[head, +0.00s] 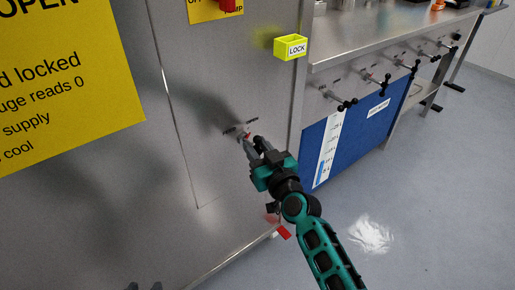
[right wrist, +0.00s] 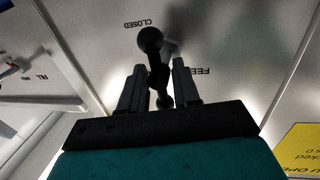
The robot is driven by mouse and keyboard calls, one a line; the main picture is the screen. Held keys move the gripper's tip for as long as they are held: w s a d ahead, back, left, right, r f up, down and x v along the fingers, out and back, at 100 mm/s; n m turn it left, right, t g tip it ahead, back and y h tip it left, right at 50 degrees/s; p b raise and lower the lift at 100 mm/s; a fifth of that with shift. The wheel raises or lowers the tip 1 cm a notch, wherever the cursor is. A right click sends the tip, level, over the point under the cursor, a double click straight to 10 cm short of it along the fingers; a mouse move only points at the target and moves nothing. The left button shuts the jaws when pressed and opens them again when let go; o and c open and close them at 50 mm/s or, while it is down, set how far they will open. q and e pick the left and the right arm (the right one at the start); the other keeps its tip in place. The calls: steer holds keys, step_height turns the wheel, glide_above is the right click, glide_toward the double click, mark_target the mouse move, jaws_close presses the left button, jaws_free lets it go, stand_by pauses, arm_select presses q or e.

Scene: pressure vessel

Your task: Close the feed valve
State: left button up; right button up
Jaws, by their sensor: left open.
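The feed valve handle (right wrist: 151,42), dark with rounded knobs, shows in the right wrist view against a metal panel marked "CLOSED" and, partly covered, "FEE". In the head view my right gripper (head: 256,143) reaches the steel panel at the valve and hides most of it. In the right wrist view its two fingers (right wrist: 159,85) stand on either side of the handle. I cannot tell whether they press on it. Two dark fingertips of my left gripper (head: 145,286) show at the bottom edge of the head view, apart and empty, well away from the valve.
A yellow "LOCK" box (head: 291,47) is on the cabinet above right of the valve. A steel bench (head: 385,38) with several black-knobbed valve handles and a blue panel (head: 350,140) stands to the right. A yellow sign (head: 65,80) is at the left. The floor at the right is clear.

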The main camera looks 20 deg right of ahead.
jaws_close()
arm_select(q)
steer(key=shift+a+f, duration=0.15)
steer(key=shift+f, duration=0.05)
steer(key=shift+r, duration=0.1)
arm_select(e)
steer(key=shift+d, duration=0.1)
